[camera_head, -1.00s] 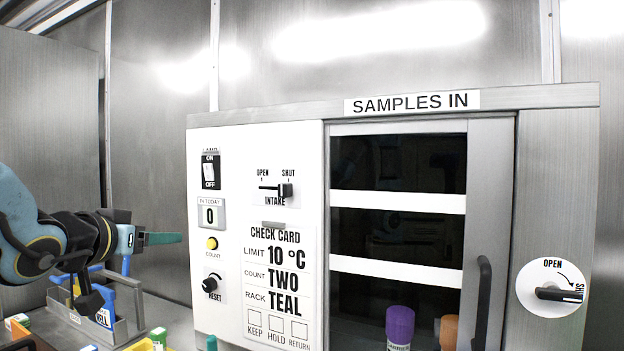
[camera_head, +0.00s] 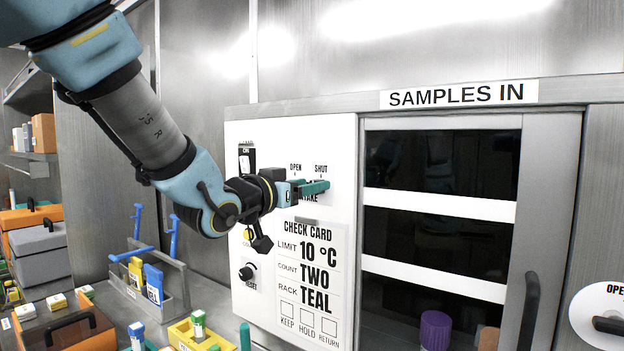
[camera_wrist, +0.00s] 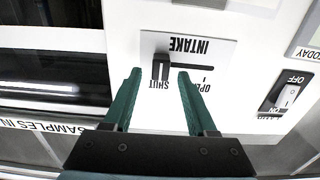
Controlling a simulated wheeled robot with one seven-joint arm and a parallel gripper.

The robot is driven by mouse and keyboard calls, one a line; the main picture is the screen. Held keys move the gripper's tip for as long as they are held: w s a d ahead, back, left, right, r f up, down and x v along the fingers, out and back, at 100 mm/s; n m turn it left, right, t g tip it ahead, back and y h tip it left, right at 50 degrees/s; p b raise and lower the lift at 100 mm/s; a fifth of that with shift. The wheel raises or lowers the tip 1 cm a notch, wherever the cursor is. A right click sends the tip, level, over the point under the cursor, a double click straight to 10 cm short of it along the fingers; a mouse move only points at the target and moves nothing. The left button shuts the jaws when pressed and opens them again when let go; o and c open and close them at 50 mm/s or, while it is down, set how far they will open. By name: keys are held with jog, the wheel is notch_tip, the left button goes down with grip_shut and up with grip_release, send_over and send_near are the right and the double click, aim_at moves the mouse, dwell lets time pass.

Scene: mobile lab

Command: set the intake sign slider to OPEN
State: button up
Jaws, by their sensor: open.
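The intake sign plate (camera_head: 296,172) is on the white panel, marked OPEN at left and SHUT at right in the head view. In the wrist view the plate (camera_wrist: 219,57) appears upside down. Its dark slider knob (camera_wrist: 160,66) stands at the SHUT end of the slot. My gripper (camera_head: 318,187) is at the plate and hides the knob and slot in the head view. In the wrist view my gripper (camera_wrist: 159,75) is open, with its teal fingers to either side of the knob. I see a gap on both sides, and contact does not show.
The ON/OFF switch (camera_wrist: 285,95) and reset knob (camera_head: 247,272) share the panel. The check card (camera_head: 311,265) is below the sign. The glass cabinet door (camera_head: 440,240) is to the right. A grey rack (camera_head: 177,290) with blue and yellow items stands at left.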

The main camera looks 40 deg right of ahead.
jog(key=shift+w+d, duration=0.15)
jog(key=shift+d, duration=0.5)
jog(key=shift+c, duration=0.3)
grip_shut()
dwell(0.7)
